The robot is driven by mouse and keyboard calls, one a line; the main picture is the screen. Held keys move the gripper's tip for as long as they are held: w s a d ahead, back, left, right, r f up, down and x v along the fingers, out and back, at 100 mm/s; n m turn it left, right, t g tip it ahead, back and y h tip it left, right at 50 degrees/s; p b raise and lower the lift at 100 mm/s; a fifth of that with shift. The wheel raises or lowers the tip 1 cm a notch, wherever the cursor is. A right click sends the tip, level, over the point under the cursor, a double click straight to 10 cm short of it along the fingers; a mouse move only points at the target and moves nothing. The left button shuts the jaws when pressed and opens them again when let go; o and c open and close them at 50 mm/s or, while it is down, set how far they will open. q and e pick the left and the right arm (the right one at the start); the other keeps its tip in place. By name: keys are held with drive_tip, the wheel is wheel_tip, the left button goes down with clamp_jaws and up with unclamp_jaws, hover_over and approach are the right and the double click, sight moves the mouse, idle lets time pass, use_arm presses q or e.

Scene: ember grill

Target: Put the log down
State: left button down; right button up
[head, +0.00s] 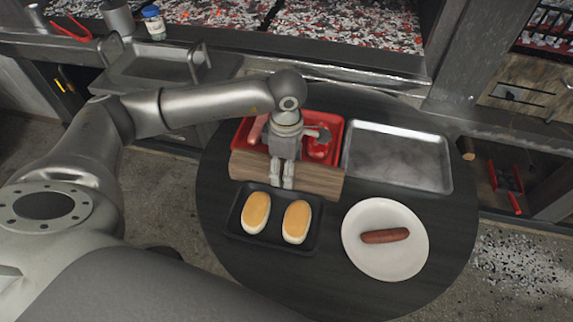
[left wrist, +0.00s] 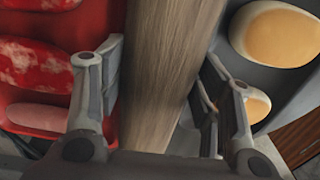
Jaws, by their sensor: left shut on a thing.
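A brown log (head: 318,181) lies crosswise over the round dark table (head: 296,272), between the red tray (head: 333,158) and the black tray with two buns. My left gripper (head: 282,186) is shut on the log near its middle, from above. In the left wrist view the log (left wrist: 160,70) runs between the two fingers (left wrist: 160,105). I cannot tell whether the log touches the table. My right gripper is not in view.
The black tray (head: 274,249) holds two buns (head: 255,213). A white plate (head: 362,258) with a sausage (head: 385,236) stands at the right. An empty metal tray (head: 398,157) lies behind it. The grill bed (head: 330,25) is at the back.

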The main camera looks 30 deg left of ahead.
use_arm(q)
drive_tip(key=shift+c, duration=2.1)
unclamp_jaws()
